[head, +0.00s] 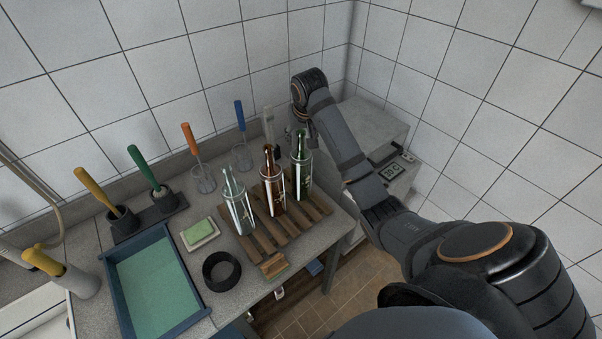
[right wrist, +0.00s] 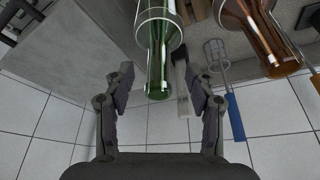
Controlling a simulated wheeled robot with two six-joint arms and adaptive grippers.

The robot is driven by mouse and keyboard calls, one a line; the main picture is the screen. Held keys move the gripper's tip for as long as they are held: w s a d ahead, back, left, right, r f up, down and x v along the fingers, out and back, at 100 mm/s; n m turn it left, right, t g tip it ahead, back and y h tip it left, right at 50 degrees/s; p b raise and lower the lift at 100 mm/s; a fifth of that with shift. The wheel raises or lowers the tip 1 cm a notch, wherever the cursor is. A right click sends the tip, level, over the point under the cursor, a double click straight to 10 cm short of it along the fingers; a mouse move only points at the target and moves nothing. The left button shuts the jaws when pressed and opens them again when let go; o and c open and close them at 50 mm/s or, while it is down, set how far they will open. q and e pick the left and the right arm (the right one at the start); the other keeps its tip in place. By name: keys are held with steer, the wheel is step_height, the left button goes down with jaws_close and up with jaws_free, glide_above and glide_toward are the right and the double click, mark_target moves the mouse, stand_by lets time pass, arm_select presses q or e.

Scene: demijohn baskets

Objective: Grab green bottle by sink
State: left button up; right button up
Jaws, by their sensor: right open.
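The green bottle (head: 301,170) stands upright at the right end of a wooden slatted rack (head: 265,236), beside a brown bottle (head: 272,190) and a pale clear bottle (head: 238,208). My right gripper (right wrist: 160,78) is open, its two fingers apart. In the right wrist view the neck of the green bottle (right wrist: 158,45) shows between and just beyond the fingertips; I see no grip on it. The brown bottle (right wrist: 265,40) is off to the right there. In the head view my right arm reaches behind the green bottle. My left gripper is not in view.
Brushes in holders line the back wall, including a blue-handled one (head: 240,116) and an orange-handled one (head: 190,138). A blue tray (head: 181,262), green soap (head: 200,231) and a black ring (head: 221,270) lie left of the rack. A grey box with a display (head: 390,171) is to the right.

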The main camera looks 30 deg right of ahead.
mark_target(301, 141)
steer(key=shift+p+x, duration=0.5)
steer(key=shift+x, duration=1.35)
steer(key=shift+r, duration=0.15)
jaws_close()
